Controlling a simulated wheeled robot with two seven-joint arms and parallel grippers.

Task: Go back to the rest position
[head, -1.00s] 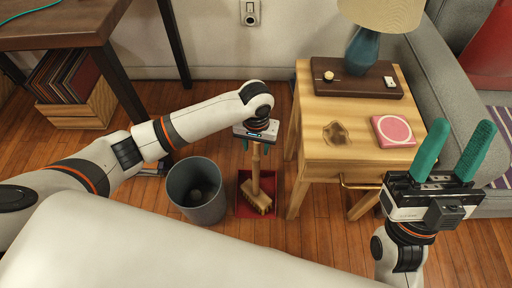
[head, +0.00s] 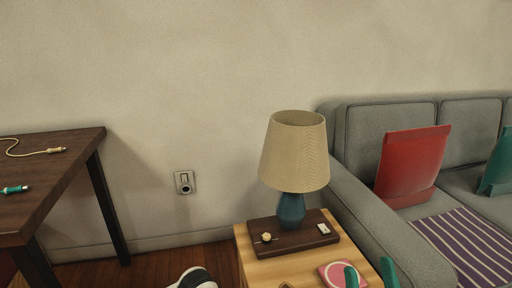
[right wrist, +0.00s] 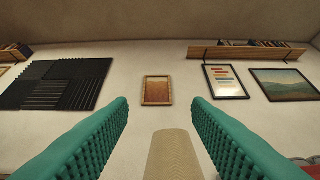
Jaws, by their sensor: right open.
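The two teal fingers of my right gripper (head: 370,275) show at the bottom edge of the head view, over the front part of the side table (head: 285,268). In the right wrist view the right gripper (right wrist: 160,103) is open, with nothing between its fingers. It points up towards the wall, with the lamp shade (right wrist: 174,155) low between the fingers. A white and black part of my left arm (head: 192,279) shows at the bottom of the head view. My left gripper is out of view.
A lamp (head: 291,210) stands on a dark board (head: 268,240) on the side table, near a pink coaster (head: 342,274). A grey sofa (head: 375,225) stands at the right, a dark desk (head: 60,175) at the left. Pictures hang high on the wall (right wrist: 157,90).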

